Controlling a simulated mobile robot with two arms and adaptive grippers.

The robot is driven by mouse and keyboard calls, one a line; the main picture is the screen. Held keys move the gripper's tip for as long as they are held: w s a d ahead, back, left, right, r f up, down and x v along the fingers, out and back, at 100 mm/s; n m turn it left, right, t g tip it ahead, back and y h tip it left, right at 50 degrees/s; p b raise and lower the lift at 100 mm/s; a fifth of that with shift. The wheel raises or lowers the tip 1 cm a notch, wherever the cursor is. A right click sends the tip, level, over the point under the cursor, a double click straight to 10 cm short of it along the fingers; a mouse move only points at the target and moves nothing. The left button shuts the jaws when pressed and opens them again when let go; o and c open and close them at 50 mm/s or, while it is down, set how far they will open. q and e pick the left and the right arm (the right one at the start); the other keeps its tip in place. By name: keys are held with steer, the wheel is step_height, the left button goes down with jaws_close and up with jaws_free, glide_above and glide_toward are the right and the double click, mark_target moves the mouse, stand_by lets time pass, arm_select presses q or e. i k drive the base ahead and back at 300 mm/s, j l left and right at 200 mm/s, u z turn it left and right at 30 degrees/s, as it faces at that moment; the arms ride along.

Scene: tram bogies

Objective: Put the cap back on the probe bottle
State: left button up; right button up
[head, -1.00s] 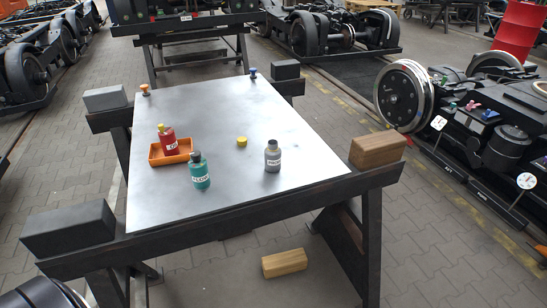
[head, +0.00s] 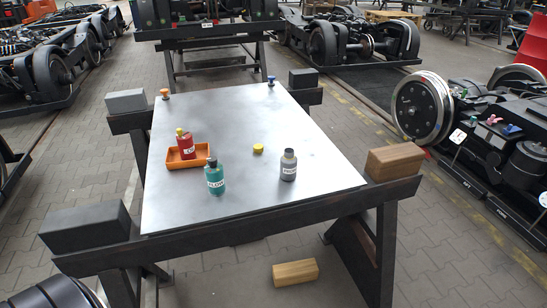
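A grey bottle (head: 288,166) with a white label stands upright at the right of the metal table top (head: 225,115). Its label is too small to read surely. Its top is a dark grey neck with no yellow cap on it. A yellow cap (head: 258,148) lies on the sheet to the left of this bottle, apart from it. A teal bottle (head: 215,178) with a black top stands at the front. A red bottle (head: 186,146) with a yellow top stands in an orange tray (head: 187,162). Neither of my grippers is in view.
Two small knobbed pieces, orange (head: 165,94) and blue (head: 271,80), stand at the back of the sheet. A wooden block (head: 394,161) and dark blocks (head: 86,228) sit on the trestle beams. Another wooden block (head: 295,272) is below. Bogies stand around.

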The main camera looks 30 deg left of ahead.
mark_target(288, 161)
steer(key=i+l, duration=0.1)
steer(key=l, duration=0.25)
steer(key=i+l, duration=0.1)
steer(key=l, duration=0.25)
steer(key=i+l, duration=0.1)
steer(key=l, duration=0.3)
steer(key=u, duration=1.1)
